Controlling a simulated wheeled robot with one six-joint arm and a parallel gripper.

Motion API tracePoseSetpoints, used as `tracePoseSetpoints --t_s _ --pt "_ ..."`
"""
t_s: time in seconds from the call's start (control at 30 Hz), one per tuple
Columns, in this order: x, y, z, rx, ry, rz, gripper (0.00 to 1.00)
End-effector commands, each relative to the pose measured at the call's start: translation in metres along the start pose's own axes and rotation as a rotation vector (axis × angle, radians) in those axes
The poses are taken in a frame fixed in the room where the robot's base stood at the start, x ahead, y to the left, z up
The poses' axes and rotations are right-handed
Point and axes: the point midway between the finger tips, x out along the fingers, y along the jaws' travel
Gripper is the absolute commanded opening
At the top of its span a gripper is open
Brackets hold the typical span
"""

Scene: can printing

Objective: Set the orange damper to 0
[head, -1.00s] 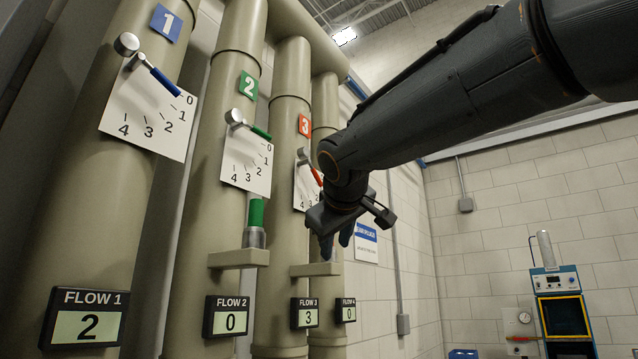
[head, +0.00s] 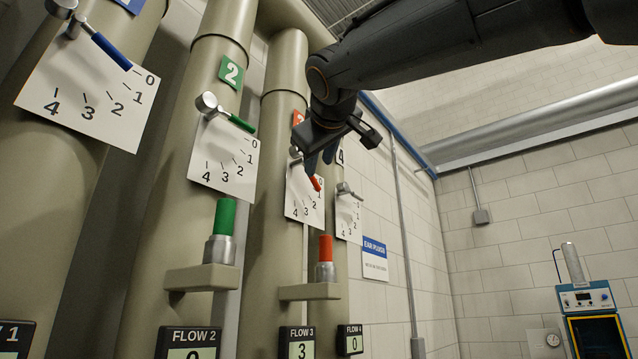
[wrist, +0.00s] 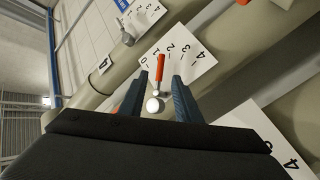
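The orange damper's handle (head: 315,183) is on the white dial plate (head: 303,208) of pipe 3. In the wrist view the handle (wrist: 160,68) points near the 0 and 1 marks, with its round silver pivot end (wrist: 152,105) nearer me. My gripper (head: 320,163) is in front of this dial and hides its upper part in the head view. In the wrist view the blue-grey fingers (wrist: 158,92) are apart, one on each side of the handle. Contact cannot be told. The FLOW 3 display (head: 298,350) reads 3.
The green damper handle (head: 241,123) and blue damper handle (head: 111,51) are on pipes to the left. A fourth grey handle (head: 350,190) is close on the right. Brackets below hold a green-topped cylinder (head: 223,221) and a red-topped cylinder (head: 325,252).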

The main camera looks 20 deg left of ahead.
Motion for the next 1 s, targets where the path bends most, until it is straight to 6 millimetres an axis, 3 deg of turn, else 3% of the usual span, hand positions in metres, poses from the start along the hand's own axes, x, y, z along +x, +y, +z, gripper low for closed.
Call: tracePoseSetpoints --t_s 0.5,0.9,1.0 --pt "0.066 -0.004 -0.004 -0.001 0.003 -0.007 0.30" --pt "0.076 -0.003 -0.002 0.000 0.003 -0.004 0.30" --pt "0.076 -0.003 -0.002 0.000 0.003 -0.004 0.17"
